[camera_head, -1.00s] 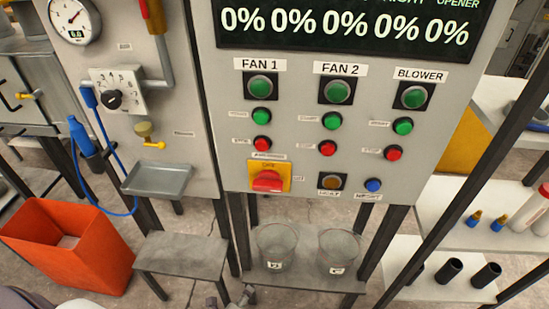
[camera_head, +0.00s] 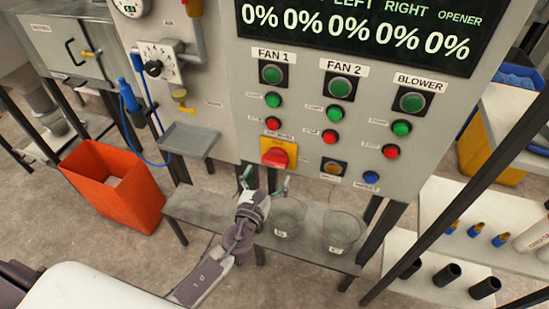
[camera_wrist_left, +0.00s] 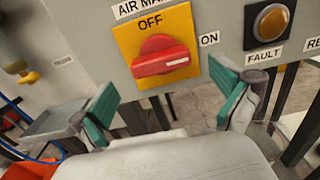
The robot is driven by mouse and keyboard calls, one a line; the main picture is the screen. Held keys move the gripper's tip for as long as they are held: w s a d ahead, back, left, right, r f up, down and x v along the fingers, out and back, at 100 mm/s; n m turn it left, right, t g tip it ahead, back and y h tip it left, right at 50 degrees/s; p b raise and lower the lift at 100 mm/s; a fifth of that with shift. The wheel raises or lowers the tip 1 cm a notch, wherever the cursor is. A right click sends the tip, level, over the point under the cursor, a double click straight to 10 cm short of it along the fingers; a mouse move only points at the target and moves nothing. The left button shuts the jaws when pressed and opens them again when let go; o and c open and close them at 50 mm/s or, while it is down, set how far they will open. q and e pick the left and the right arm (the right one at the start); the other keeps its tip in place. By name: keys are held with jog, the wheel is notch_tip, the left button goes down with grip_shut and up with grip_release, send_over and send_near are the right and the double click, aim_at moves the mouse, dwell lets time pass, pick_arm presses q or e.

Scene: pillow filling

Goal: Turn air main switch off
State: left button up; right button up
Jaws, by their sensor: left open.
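The air main switch (camera_head: 275,155) is a red rotary knob on a yellow plate, low on the grey control panel. The left wrist view shows its red knob (camera_wrist_left: 160,57) close up, with OFF above it and ON to its right. The knob's white mark points right, toward ON. My left gripper (camera_head: 263,181) is open and empty just below the switch. In the left wrist view, its teal-padded fingers (camera_wrist_left: 166,88) are spread on both sides, below the knob and apart from it. My right gripper is not in view.
The FAULT lamp (camera_wrist_left: 270,22) sits right of the switch. A metal tray (camera_head: 189,139) juts out at left. Two glass beakers (camera_head: 340,229) stand on the bench (camera_head: 190,205) below the panel. An orange bin (camera_head: 115,190) stands on the floor at left.

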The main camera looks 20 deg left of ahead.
aim_at(273, 165)
pick_arm(q)
jog(key=w, duration=0.4)
jog(key=shift+w, duration=0.65)
jog(key=shift+d, duration=0.1)
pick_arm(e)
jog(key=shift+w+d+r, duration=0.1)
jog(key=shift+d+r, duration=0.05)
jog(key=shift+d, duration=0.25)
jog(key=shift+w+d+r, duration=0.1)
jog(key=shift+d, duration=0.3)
pick_arm(q)
jog(key=c, duration=1.1)
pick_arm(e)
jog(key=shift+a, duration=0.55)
